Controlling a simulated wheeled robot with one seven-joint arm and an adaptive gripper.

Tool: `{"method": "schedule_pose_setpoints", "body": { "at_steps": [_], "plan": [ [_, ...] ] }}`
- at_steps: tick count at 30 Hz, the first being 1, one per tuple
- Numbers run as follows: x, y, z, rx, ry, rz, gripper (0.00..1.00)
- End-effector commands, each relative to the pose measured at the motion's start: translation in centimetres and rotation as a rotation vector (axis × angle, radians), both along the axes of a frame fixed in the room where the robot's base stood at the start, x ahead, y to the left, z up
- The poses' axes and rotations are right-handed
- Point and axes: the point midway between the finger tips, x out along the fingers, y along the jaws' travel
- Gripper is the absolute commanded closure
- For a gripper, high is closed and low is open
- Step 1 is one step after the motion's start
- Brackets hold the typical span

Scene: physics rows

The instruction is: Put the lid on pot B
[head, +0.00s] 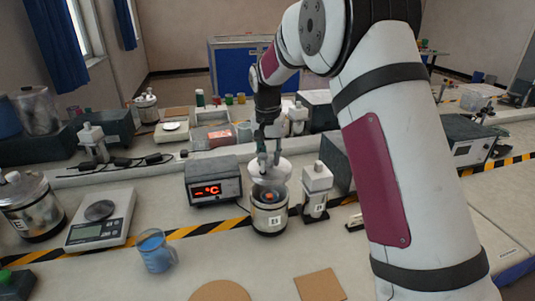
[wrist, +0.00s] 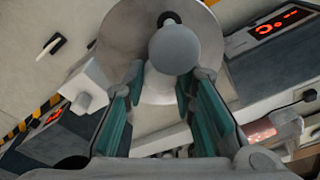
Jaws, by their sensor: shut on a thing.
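A round pale metal lid (head: 270,174) hangs in my gripper (head: 268,157), which is shut on its knob. The lid is just above and slightly behind an open metal pot (head: 268,220), with a gap in which the pot's dark inside and something orange show. The pot has a white label whose letter is too small to read surely. In the wrist view the lid (wrist: 135,45) lies beyond the fingertips (wrist: 158,78), with its round grey knob (wrist: 172,50) between them. The pot is not clearly visible there.
A blue beaker (head: 154,251), a scale (head: 100,220) and another lidded pot (head: 30,206) stand further left.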

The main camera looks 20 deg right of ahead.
Motion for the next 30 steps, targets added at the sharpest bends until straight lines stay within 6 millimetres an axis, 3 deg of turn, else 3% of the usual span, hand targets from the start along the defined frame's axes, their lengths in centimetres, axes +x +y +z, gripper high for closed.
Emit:
{"method": "schedule_pose_setpoints", "body": {
  "at_steps": [18,30],
  "plan": [
    [0.0,0.0,-5.1,0.000,0.001,0.001,1.00],
    [0.0,0.0,-6.1,0.000,0.000,0.002,1.00]
  ]
}}
